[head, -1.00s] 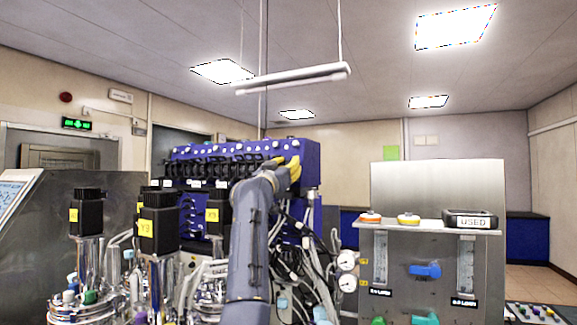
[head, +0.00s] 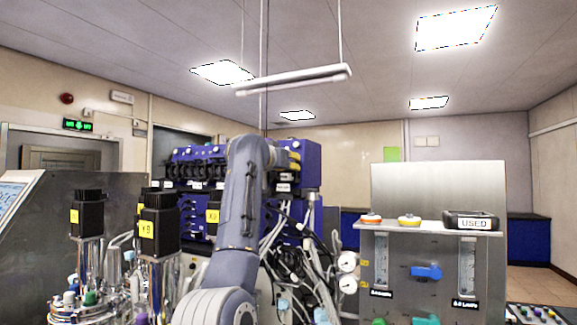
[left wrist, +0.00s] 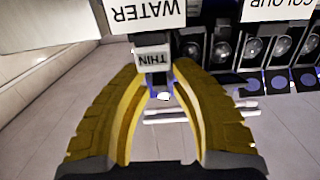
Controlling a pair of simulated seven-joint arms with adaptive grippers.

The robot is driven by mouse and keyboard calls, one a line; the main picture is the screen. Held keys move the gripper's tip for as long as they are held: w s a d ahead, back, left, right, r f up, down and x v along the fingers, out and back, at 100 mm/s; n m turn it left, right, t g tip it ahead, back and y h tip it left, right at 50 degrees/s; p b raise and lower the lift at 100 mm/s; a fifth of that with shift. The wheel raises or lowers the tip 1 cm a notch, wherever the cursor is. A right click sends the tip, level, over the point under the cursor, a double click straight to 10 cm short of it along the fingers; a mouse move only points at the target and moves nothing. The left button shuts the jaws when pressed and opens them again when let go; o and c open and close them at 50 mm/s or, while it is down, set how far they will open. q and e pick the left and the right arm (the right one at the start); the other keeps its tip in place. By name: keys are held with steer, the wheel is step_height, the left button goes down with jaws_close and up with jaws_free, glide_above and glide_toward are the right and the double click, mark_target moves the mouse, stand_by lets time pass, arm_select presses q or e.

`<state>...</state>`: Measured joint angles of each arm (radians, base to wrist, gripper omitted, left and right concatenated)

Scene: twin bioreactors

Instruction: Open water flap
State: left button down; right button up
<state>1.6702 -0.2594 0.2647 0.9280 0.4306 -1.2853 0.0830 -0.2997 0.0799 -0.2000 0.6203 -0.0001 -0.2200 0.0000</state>
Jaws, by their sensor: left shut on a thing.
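The water flap (left wrist: 152,58) is a small grey-white piece marked THIN in the left wrist view, right by a white WATER label (left wrist: 147,12). My left gripper (left wrist: 157,66) has its two yellow fingertips on either side of the THIN piece and is shut on it. In the head view my left gripper (head: 293,160) shows as yellow fingers at the right end of the blue unit (head: 305,165). My own arm hides part of that unit and most of the flap. My right gripper is in neither current view.
Other dark round units (left wrist: 283,45) stand beside the flap under a COLOUR label (left wrist: 285,8). Black-topped vessels (head: 160,215) stand at left. Loose cables and tubes (head: 290,240) hang below the blue unit. A steel panel (head: 438,190) stands at right.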

arm_select(q)
steer(key=shift+r+g, duration=0.2)
steer(key=shift+g, duration=0.3)
steer(key=shift+g+y, duration=0.3)
steer(key=shift+g, duration=0.1)
steer(key=c, duration=1.4)
jaws_free()
steer(key=shift+s, duration=0.1)
steer(key=v, duration=1.2)
steer(key=shift+o, duration=0.3)
